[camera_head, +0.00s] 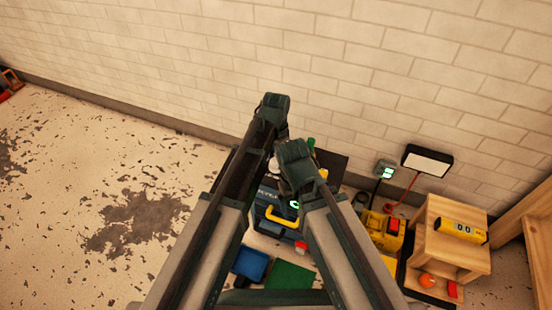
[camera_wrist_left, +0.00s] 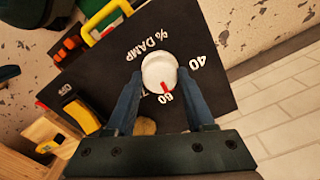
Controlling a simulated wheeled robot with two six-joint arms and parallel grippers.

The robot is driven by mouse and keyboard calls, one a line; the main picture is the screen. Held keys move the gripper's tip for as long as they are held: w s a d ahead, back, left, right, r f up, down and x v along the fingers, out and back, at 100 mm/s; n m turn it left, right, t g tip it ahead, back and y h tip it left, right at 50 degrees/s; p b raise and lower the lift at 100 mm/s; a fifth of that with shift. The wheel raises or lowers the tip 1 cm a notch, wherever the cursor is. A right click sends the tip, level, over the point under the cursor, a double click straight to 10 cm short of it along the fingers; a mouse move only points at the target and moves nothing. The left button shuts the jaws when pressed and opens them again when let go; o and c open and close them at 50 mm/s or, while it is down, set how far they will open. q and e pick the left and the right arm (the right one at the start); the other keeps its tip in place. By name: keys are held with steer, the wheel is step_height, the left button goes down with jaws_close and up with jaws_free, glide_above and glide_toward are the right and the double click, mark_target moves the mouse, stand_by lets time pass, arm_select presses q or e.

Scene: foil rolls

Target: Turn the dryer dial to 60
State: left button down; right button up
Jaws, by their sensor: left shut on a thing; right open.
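The white round dial (camera_wrist_left: 160,72) with a red pointer mark is on a dark panel (camera_wrist_left: 205,105) in the left wrist view. The red mark points toward the lower right, at a partly covered number that looks like 60. The number 40 and "% DAMP" are printed around the dial. My left gripper (camera_wrist_left: 159,76) has its two blue-grey fingers shut on the dial from both sides. In the head view my arms cover most of the panel. My right gripper (camera_head: 296,170) is lower in the head view; its fingers are hard to make out, and it appears open.
A yellow rocker switch (camera_wrist_left: 79,114) by an "OFF" label is on the same panel. A brick wall (camera_head: 330,60) is behind. Open floor (camera_head: 70,220) lies left.

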mark_target(276, 161)
arm_select(q)
steer(key=shift+m, duration=1.9)
steer(key=shift+c, duration=1.3)
jaws_free()
steer(key=shift+r, duration=0.1)
step_height(276, 161, up, 14)
steer(key=p, duration=1.3)
steer(key=shift+f+p, duration=0.2)
steer(key=shift+p, duration=0.2)
steer(key=shift+f, duration=0.15)
step_height(276, 161, down, 13)
steer(key=b, duration=1.3)
